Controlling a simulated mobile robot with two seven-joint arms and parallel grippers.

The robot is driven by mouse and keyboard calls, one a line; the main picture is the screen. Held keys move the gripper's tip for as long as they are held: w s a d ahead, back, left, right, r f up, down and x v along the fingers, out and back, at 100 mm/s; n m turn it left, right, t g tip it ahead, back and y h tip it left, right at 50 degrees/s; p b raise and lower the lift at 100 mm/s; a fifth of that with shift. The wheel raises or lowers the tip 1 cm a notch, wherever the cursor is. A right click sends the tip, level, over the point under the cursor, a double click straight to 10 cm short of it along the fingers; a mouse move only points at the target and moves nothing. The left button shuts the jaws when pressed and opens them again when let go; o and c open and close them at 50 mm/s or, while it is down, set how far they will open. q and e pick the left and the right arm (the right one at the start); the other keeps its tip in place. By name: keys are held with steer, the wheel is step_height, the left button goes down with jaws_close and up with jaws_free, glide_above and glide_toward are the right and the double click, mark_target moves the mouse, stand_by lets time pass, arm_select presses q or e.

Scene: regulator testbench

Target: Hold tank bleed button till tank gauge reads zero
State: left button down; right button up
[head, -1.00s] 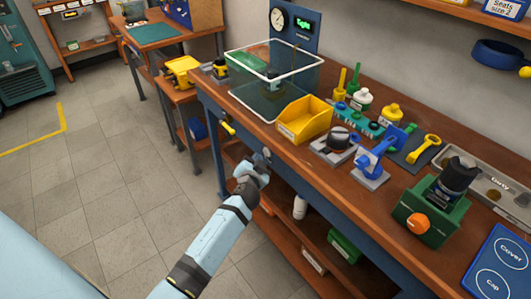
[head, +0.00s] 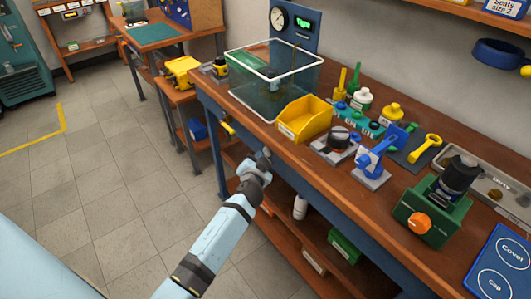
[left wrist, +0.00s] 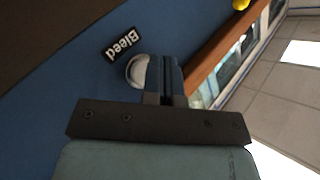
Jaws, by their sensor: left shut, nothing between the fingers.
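The tank gauge (head: 279,19) is a white round dial on a blue panel at the back of the bench; its needle is too small to read. The bleed button (left wrist: 136,71) is a round silver knob on the blue bench front, below the "Bleed" label (left wrist: 122,43) in the left wrist view. My left gripper (left wrist: 165,62) is shut and empty, its fingers immediately right of the button in that view and partly covering its edge. Whether they touch it I cannot tell. In the head view my left gripper (head: 263,160) is at the bench's front edge. My right gripper is not in view.
A glass tank (head: 245,93), yellow bin (head: 305,118), blue clamp (head: 373,160) and green fixture (head: 430,215) stand on the wooden bench. A yellow handle (head: 228,128) sticks out of the bench front further left. A lower shelf (head: 285,237) lies under the bench. The floor at left is clear.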

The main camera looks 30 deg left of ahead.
arm_select(q)
steer(key=shift+w+d, duration=0.2)
steer(key=shift+w, duration=0.15)
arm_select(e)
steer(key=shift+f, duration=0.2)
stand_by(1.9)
arm_select(q)
steer(key=shift+s+a, duration=0.1)
steer(key=shift+s, duration=0.05)
steer(key=shift+s+a, duration=0.25)
steer(key=shift+s, duration=0.45)
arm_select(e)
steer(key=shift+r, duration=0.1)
arm_select(q)
steer(key=shift+s+a+p, duration=0.1)
steer(key=shift+s+a, duration=0.2)
steer(key=shift+s, duration=0.5)
steer(key=shift+s+a+p, duration=0.15)
steer(key=shift+s+a, duration=0.2)
steer(key=shift+s, duration=0.4)
steer(key=shift+s+a+p, duration=0.1)
steer(key=shift+s+a, duration=0.2)
steer(key=shift+s, duration=0.5)
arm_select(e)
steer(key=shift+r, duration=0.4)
